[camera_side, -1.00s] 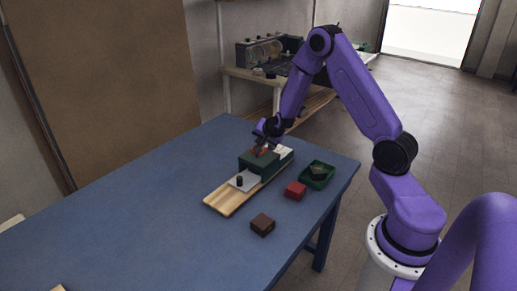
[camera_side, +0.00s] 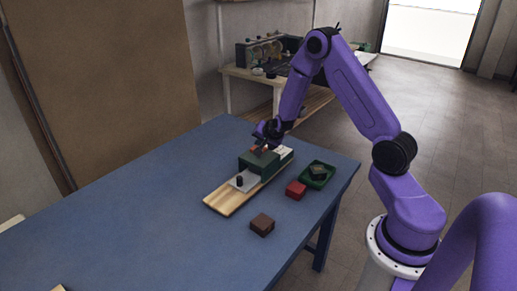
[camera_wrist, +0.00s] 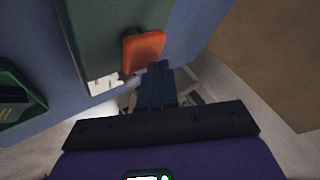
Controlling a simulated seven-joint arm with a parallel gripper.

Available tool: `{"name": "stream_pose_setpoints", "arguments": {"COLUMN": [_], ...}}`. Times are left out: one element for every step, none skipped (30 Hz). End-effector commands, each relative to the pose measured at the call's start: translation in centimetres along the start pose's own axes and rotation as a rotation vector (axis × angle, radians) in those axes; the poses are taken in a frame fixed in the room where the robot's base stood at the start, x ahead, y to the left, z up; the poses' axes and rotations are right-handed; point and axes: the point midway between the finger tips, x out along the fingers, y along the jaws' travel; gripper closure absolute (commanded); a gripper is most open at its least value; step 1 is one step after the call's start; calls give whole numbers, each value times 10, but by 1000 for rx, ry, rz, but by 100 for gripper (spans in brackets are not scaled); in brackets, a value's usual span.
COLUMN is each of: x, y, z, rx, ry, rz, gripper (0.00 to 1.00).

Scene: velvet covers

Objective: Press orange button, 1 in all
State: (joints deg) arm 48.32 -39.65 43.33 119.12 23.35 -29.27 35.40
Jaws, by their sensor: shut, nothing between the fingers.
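The orange button (camera_wrist: 143,51) sits on the green box (camera_wrist: 100,32) in the wrist view. In the side view the button is a small orange-red patch on top of the green box (camera_side: 256,164), partly hidden by my gripper. My gripper (camera_side: 264,143) is just above the box's top, pointing down. In the wrist view its dark fingers (camera_wrist: 157,70) are shut and empty. Their tips are close to the button's near edge; I cannot tell whether they touch it.
The box stands on a wooden board (camera_side: 222,203) with a grey plate and black knob (camera_side: 239,181). A red block (camera_side: 296,190), a brown block (camera_side: 262,224) and a green tray (camera_side: 329,179) holding a dark item stand nearby. The blue table's (camera_side: 130,220) left is mostly clear.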

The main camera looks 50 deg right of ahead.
Motion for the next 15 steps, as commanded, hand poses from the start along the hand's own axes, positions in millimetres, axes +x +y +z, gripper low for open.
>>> {"name": "stream_pose_setpoints", "arguments": {"x": [0, 0, 0, 1, 1, 1, 1, 2, 2, 2, 2, 3, 3, 3, 3], "y": [0, 0, 0, 0, 1, 1, 1, 1, 1, 2, 2, 2, 2, 2, 2], "z": [0, 0, 0, 0, 1, 1, 1, 1, 1, 2, 2, 2, 2, 2, 2], "rx": [0, 0, 0, 0, 0, 0, 0, 0, 0, 0, 0, 1, 1, 1, 1], "ry": [0, 0, 0, 0, 0, 0, 0, 0, 0, 0, 0, 0, 0, 0, 0], "rz": [0, 0, 0, 0, 0, 0, 0, 1, 1, 1, 1, 1, 1, 1, 1], "gripper": [100, 100, 100, 100, 100, 100, 100, 100, 100, 100, 100, 100, 100, 100, 100]}}
